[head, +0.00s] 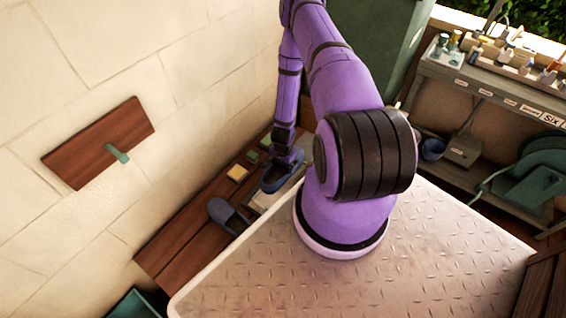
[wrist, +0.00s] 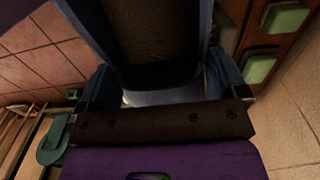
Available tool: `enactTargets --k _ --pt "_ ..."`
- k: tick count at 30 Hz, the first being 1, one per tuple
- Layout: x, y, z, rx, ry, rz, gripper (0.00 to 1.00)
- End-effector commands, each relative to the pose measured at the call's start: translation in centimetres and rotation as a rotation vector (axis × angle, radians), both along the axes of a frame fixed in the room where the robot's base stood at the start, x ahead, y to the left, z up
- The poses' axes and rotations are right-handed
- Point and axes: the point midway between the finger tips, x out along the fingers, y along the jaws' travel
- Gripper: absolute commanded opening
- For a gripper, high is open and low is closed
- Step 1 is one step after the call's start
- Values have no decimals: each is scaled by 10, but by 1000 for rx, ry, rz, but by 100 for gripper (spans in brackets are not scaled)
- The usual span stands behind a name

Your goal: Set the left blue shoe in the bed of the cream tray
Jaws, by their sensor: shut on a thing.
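My gripper (head: 284,157) is shut on a blue shoe (head: 283,177) above the bench by the wall. In the wrist view the same shoe (wrist: 152,98) fills the space between the fingers, with its dark opening facing the camera. The cream tray (head: 264,199) lies under and beside the held shoe, partly hidden by it and by my arm. I cannot tell whether the shoe touches the tray. A second, darker blue shoe (head: 228,215) rests on the bench to the left of the tray.
The wooden bench (head: 178,251) also bears a yellow block (head: 237,173) and green blocks (head: 252,157) behind the tray. A brown wall board with a green peg (head: 117,153) is at the left. A grey shelf (head: 490,88) with bottles stands at the right.

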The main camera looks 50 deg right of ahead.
Motion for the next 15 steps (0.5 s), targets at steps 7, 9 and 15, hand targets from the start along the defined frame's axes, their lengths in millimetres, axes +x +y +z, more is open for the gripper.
enactTargets --k 7,9,15 --pt "0 0 -18 0 0 -1 60" --pt "-1 0 -22 1 0 -1 60" --pt "0 0 -36 0 0 0 60"
